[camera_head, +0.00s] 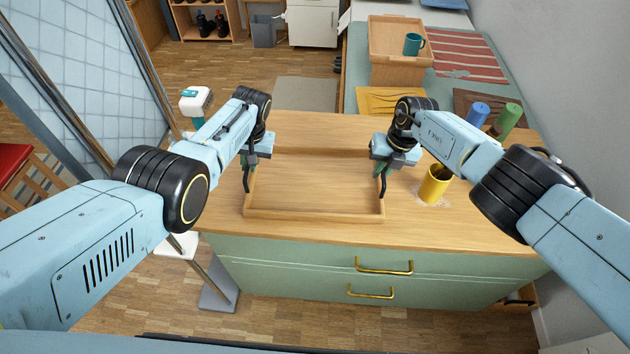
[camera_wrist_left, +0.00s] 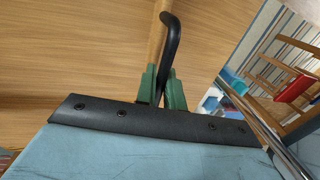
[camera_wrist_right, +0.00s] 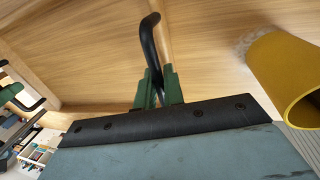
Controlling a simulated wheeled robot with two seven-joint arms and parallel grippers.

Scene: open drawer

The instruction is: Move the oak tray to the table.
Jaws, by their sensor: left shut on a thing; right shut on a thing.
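The oak tray (camera_head: 315,213) is a shallow, empty wooden tray with black handles, on the wooden top of the green drawer cabinet. My left gripper (camera_head: 247,172) is shut on its left black handle, which also shows in the left wrist view (camera_wrist_left: 171,40). My right gripper (camera_head: 382,170) is shut on its right black handle, which also shows in the right wrist view (camera_wrist_right: 149,40). Whether the tray is lifted off the top cannot be told. The tray's far corners are partly hidden by my grippers. The table (camera_head: 357,75) with a grey-green top stands beyond the cabinet.
A yellow cup (camera_head: 434,186) stands close right of the tray. A blue cup (camera_head: 477,115) and a green cup (camera_head: 508,118) are behind my right arm. On the table are a wooden box (camera_head: 388,72), a teal mug (camera_head: 413,44) and a striped red cloth (camera_head: 462,55).

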